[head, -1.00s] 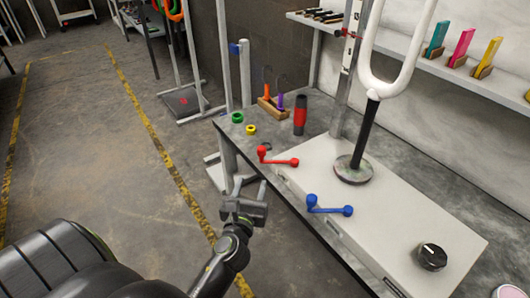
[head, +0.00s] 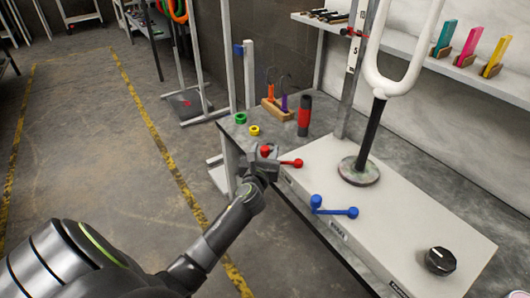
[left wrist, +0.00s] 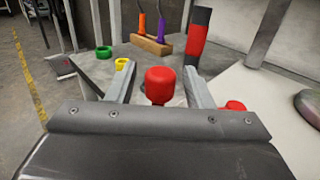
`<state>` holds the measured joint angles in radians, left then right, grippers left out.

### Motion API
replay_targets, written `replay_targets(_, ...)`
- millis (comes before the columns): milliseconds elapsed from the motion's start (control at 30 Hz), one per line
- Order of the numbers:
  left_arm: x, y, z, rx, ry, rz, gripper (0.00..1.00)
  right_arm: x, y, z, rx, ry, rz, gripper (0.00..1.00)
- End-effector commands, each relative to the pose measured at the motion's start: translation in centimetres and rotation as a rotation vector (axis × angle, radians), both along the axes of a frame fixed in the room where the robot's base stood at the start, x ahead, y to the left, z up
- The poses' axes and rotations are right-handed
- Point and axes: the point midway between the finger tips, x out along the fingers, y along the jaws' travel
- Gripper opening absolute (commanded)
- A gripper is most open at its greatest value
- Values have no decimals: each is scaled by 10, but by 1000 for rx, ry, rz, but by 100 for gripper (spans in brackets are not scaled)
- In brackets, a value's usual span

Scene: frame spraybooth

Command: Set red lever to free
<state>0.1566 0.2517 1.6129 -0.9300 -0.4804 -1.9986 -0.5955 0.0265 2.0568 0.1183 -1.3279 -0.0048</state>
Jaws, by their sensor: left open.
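The red lever (head: 291,162) is on the left end of the white box on the bench, with a round knob at each end. My left gripper (head: 267,151) is at its left knob. In the left wrist view the open fingers (left wrist: 163,90) stand on either side of a red knob (left wrist: 161,84), with gaps showing. The lever's other knob (left wrist: 235,106) shows to the right of the right finger. The arm between the knobs is mostly hidden by the gripper there. My right gripper is not in view.
A blue lever (head: 334,206) and a black dial (head: 440,261) are on the white box (head: 400,215). A black-and-red cylinder (head: 304,116), green ring (head: 240,118) and yellow ring (head: 254,130) stand behind the gripper. A white loop on a black post rises from the box.

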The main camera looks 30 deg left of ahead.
Motion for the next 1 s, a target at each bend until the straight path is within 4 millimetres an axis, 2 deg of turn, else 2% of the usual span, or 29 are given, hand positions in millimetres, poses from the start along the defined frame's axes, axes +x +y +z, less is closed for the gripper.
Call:
replay_targets(200, 0, 0, 0, 0, 0, 0, 47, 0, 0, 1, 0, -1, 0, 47)
replay_targets(233, 0, 0, 0, 0, 0, 0, 44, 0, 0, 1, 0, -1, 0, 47)
replay_targets(567, 0, 0, 0, 0, 0, 0, 1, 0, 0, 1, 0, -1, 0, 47)
replay_targets(1000, -5, -5, 0, -3, 0, 57, 0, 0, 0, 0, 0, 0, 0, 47)
